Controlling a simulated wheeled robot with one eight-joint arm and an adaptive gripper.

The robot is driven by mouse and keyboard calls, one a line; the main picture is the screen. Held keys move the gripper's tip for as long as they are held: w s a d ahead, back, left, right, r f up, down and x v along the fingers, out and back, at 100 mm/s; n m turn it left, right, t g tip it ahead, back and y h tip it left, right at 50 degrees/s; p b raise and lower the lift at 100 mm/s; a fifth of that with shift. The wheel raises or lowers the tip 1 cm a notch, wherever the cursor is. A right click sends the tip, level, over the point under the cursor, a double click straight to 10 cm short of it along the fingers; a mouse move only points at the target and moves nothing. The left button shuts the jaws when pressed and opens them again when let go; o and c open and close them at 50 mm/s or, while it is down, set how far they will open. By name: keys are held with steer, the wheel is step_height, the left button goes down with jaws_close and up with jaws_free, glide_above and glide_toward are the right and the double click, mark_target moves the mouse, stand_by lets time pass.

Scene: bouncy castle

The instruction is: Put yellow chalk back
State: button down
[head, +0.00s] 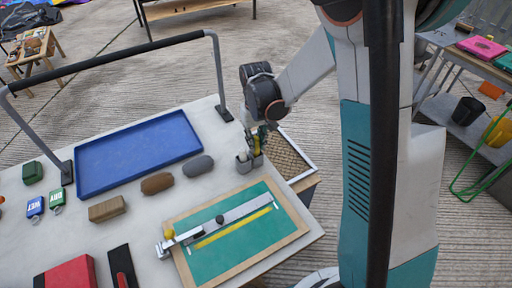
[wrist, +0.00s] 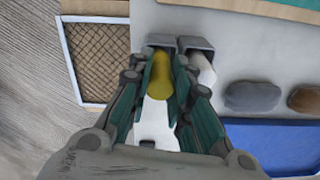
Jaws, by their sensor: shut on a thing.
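My gripper (wrist: 160,84) is shut on the yellow chalk (wrist: 160,72), which lies between its two fingers. In the head view my gripper (head: 259,134) points down at the right edge of the table, with the yellow chalk (head: 257,145) below it. Two small grey holders stand side by side there, the left one (wrist: 165,41) and the right one (wrist: 196,43) in the wrist view. The chalk's far end is at the left holder; I cannot tell whether it is inside or just above. A white chalk (wrist: 204,70) is at the right holder.
A green board with a ruler (head: 285,215) lies close in front of the holders. Grey and brown oval pieces (head: 198,165) and a blue tray (head: 140,152) lie left. A dark bar on grey posts (head: 219,80) spans the table. A mesh-filled frame (head: 288,158) lies right.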

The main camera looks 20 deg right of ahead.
steer(key=shift+f, duration=1.2)
steer(key=shift+f+b, duration=0.15)
steer(key=shift+b, duration=0.25)
steer(key=c, duration=1.8)
jaws_free()
steer(key=shift+o, duration=0.2)
